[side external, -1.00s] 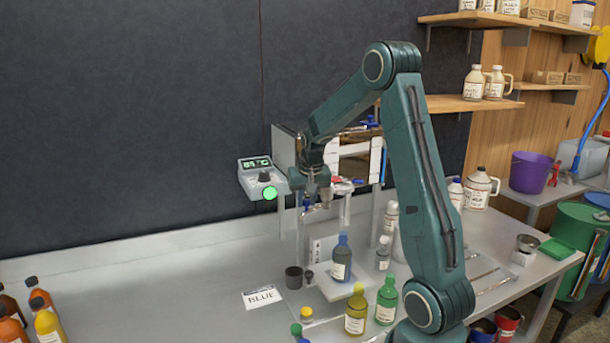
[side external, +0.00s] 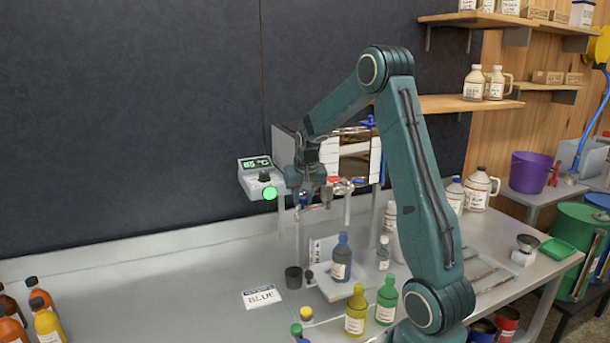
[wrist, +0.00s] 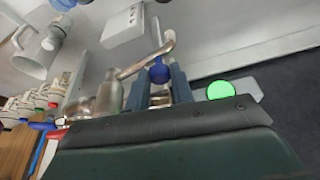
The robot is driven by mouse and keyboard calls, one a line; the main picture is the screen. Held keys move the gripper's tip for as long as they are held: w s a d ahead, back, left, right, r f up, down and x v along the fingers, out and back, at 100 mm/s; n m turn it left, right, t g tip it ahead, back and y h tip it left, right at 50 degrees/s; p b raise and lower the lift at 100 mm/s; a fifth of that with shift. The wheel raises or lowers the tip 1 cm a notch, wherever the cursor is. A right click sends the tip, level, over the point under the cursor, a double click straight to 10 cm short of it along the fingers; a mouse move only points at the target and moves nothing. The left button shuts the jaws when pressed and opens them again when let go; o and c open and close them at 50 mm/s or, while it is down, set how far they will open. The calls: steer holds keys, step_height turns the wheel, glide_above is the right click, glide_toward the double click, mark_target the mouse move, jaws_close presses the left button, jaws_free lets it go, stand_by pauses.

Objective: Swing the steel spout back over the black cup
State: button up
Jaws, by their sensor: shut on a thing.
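The steel spout (side external: 312,210) is a bent, shiny pipe below the evaporator; it also shows in the wrist view (wrist: 135,69). A blue knob (wrist: 159,73) sits by the pipe, between the two fingers of my gripper (wrist: 160,82). My gripper is shut on this knob. In the side view my gripper (side external: 303,190) is beside the spout, and its fingertips are small and partly hidden. The black cup (side external: 293,277) stands upright on the bench, lower than the spout. The spout's bent end looks roughly above the cup, but the depth between them is unclear.
A blue bottle (side external: 341,258) stands on a white plate right of the cup. Yellow (side external: 356,311) and green (side external: 386,302) bottles stand in front. A control box with a green light (side external: 264,181) is close left of my gripper.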

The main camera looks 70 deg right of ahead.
steer(key=shift+w+d, duration=0.15)
steer(key=shift+w, duration=0.15)
steer(key=shift+w+d, duration=0.1)
steer(key=shift+w, duration=0.05)
stand_by(0.3)
steer(key=shift+w+d, duration=0.2)
steer(key=shift+w, duration=0.05)
steer(key=o, duration=0.6)
steer(key=shift+c, duration=0.2)
steer(key=shift+r, duration=0.1)
steer(key=shift+v, duration=2.4)
